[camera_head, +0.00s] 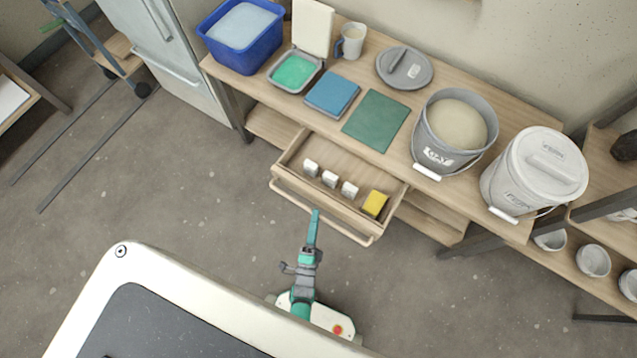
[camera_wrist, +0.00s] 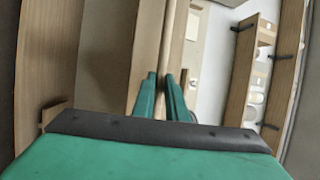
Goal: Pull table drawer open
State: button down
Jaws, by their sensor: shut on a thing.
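The table drawer (camera_head: 290,155) is pulled out from under the wooden table (camera_head: 270,95) and stands open, its inside showing. A long wooden bar handle (camera_head: 345,232) runs along its front. My gripper (camera_head: 316,213) is at the middle of this handle in the head view. In the wrist view my green fingers (camera_wrist: 165,92) are shut on the handle bar (camera_wrist: 171,45), one on each side of it. Inside the drawer lie several small white pieces (camera_head: 330,178) and a yellow block (camera_head: 375,203). The fingertips' contact is partly hidden in the head view.
On the tabletop are a blue tub (camera_head: 215,50), a teal-filled tray (camera_head: 294,72), a green mat (camera_head: 362,122), an open glaze bucket (camera_head: 425,140) and a lidded bucket (camera_head: 510,190). A shelf with bowls (camera_head: 593,262) stands right. The floor left of the drawer is clear.

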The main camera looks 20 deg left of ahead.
jog(key=c, duration=1.8)
grip_release()
jog(key=shift+o, duration=0.2)
jog(key=v, duration=1)
jog(key=shift+s, duration=0.35)
jog(key=shift+d, duration=0.15)
jog(key=s+d+r+n+g+h, duration=0.1)
jog(key=d+r+n, duration=0.2)
jog(key=r, duration=0.7)
jog(key=s+d+r+n+g+h, duration=0.1)
jog(key=d+r+n, duration=0.3)
jog(key=r, duration=0.7)
jog(key=s+d+r+n+g+h, duration=0.2)
jog(key=d+r+n, duration=0.1)
jog(key=r+n, duration=0.4)
notch_tip(320, 180, up, 4)
jog(key=shift+d+f+h, duration=0.2)
jog(key=shift+f+h, duration=0.05)
jog(key=shift+h, duration=0.15)
